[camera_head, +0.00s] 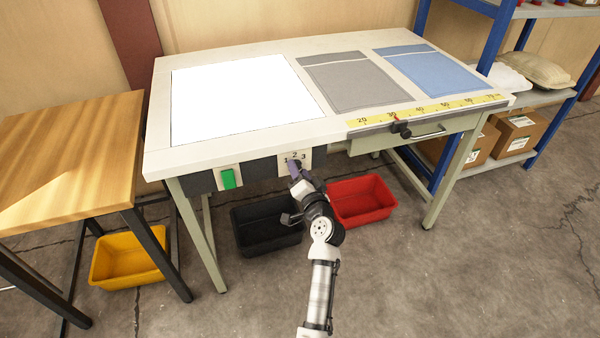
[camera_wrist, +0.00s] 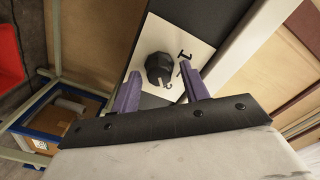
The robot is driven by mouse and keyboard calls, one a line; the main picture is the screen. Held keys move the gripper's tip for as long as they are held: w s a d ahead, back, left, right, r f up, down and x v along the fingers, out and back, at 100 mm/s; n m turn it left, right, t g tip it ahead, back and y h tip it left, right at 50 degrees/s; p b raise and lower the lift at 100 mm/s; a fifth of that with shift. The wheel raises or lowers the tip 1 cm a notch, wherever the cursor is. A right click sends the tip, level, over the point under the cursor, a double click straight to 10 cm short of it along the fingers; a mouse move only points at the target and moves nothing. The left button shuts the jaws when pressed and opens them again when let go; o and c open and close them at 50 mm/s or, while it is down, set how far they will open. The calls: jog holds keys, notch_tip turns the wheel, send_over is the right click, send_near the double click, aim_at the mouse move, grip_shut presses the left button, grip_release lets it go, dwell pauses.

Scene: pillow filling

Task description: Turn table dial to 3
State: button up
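The table dial is a black faceted knob (camera_wrist: 160,68) on a white plate (camera_wrist: 195,48). In the wrist view it lies between and just beyond my gripper's two purple fingers (camera_wrist: 160,88). The fingers are apart with a gap around the knob, and I see no clear contact. In the head view the plate (camera_head: 307,153) shows 1, 2 and 3 on the table's front edge, and my gripper (camera_head: 296,168) is right in front of it, hiding the knob. Which number the knob points to cannot be told.
A green switch (camera_head: 228,179) is left of the dial. The table (camera_head: 160,120) carries a white panel, a grey cloth (camera_head: 350,82) and a blue cloth (camera_head: 430,72). A ruler with a slider (camera_head: 400,128) is at right. Black (camera_head: 268,238) and red (camera_head: 362,203) bins stand below.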

jog(key=b+v, duration=0.3)
jog(key=v, duration=1.1)
